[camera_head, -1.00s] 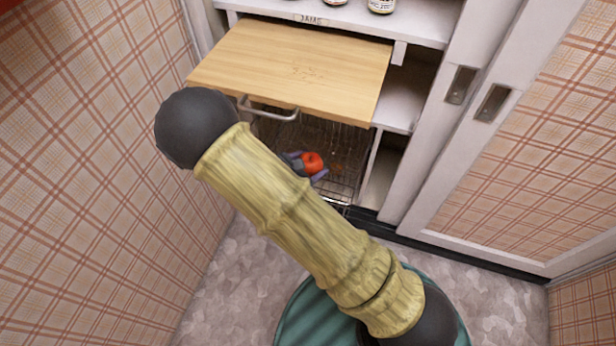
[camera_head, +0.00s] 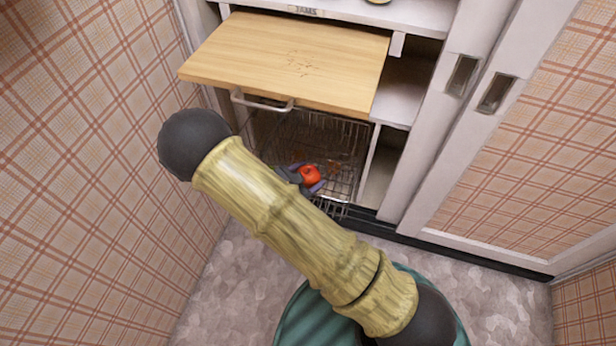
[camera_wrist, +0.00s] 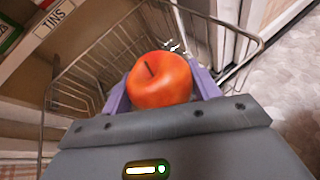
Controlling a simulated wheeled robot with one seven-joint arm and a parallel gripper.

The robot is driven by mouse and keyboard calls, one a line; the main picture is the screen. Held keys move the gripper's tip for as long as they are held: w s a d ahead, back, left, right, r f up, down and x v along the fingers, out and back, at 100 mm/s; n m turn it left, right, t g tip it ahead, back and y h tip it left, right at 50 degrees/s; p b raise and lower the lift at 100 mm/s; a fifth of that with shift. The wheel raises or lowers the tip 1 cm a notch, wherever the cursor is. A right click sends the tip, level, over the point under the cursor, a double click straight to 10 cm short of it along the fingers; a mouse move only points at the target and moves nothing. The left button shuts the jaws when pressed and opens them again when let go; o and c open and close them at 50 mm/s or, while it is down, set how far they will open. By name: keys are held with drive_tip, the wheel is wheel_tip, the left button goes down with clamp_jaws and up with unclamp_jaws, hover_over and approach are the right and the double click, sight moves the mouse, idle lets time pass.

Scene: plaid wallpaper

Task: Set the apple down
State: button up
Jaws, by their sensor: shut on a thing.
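A red-orange apple (camera_wrist: 160,82) with a dark stem is held between the purple fingers of my gripper (camera_wrist: 160,92) in the wrist view. In the head view the apple (camera_head: 309,175) shows small at the front of a wire basket (camera_head: 345,150), below the wooden board. My gripper (camera_head: 308,182) is shut on it there, partly hidden behind my arm. In the wrist view the wire basket (camera_wrist: 85,70) surrounds the apple on the far side and both sides. I cannot tell whether the apple touches the basket's bottom.
A pulled-out wooden board (camera_head: 290,60) with a metal handle (camera_head: 262,104) overhangs the basket. White cabinet shelves (camera_head: 400,90) and sliding doors stand to the right. A shelf edge labelled TINS (camera_wrist: 52,20) is at upper left in the wrist view. A plaid wall (camera_head: 90,150) is close on the left.

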drive_tip(key=shift+f, duration=0.35)
drive_tip(key=shift+s+f+b, duration=0.1)
drive_tip(key=shift+f+b, duration=0.15)
drive_tip(key=shift+b, duration=0.1)
drive_tip(key=o, duration=1.1)
drive_tip(key=shift+s+f, duration=0.1)
drive_tip(key=shift+f, duration=0.05)
drive_tip(key=shift+c, duration=0.2)
drive_tip(key=shift+r+p, duration=0.35)
drive_tip(key=shift+r, duration=0.15)
drive_tip(key=shift+s+a+r, duration=0.15)
drive_tip(key=shift+a+r, duration=0.1)
drive_tip(key=p+v, duration=0.3)
drive_tip(key=v, duration=0.8)
drive_tip(key=shift+r, duration=0.25)
drive_tip(key=shift+a, duration=0.1)
